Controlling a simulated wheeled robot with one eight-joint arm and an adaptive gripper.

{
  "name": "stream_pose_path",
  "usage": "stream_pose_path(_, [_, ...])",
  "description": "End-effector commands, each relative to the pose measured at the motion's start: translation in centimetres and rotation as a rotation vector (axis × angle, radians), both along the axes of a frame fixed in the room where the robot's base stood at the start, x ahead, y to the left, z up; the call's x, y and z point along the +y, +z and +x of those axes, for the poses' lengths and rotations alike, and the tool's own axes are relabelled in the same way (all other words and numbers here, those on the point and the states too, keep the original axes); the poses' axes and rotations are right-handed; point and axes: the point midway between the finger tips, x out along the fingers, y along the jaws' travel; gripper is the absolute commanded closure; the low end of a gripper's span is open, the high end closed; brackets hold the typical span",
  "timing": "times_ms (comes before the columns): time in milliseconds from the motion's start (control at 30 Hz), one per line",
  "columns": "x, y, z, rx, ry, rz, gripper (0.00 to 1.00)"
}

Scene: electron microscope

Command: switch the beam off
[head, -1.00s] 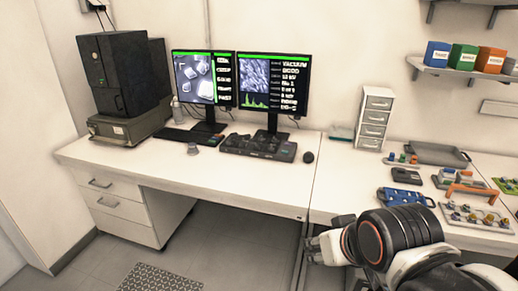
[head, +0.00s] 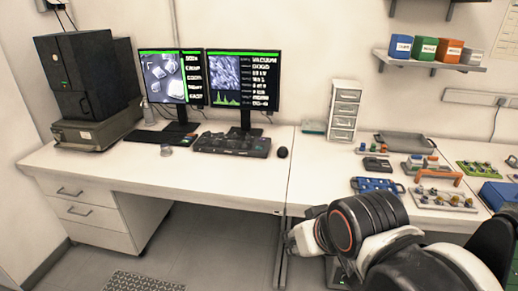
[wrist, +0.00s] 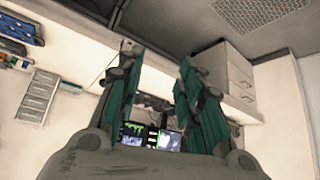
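The black control panel (head: 231,145) lies on the white desk in front of the right monitor (head: 243,80), which shows a grey picture, a green graph and a "VACUUM" text list. The left monitor (head: 170,76) shows pale crystal shapes and more text. Separate controls on the panel are too small to tell apart. My gripper (head: 296,240) is in front of the desk's edge, right of and well apart from the panel. In the wrist view my gripper (wrist: 158,55) has its two fingers spread with nothing between them; the monitors (wrist: 150,136) show beyond, upside down.
A mouse (head: 282,152) and keyboard (head: 160,137) lie on the desk (head: 200,182). A black tower (head: 85,76) stands at left. A drawer unit (head: 344,110), grey tray (head: 405,142) and small parts are at right. The desk's front strip is mostly clear.

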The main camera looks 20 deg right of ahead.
Motion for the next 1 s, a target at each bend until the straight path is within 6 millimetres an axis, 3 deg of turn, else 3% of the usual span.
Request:
stream_pose_path(33, [0.0,0.0,0.0,0.0,0.0,0.0,0.85])
stream_pose_path(100, [0.0,0.0,0.0,0.0,0.0,0.0,1.0])
stream_pose_path(1000, [0.0,0.0,0.0,0.0,0.0,0.0,1.0])
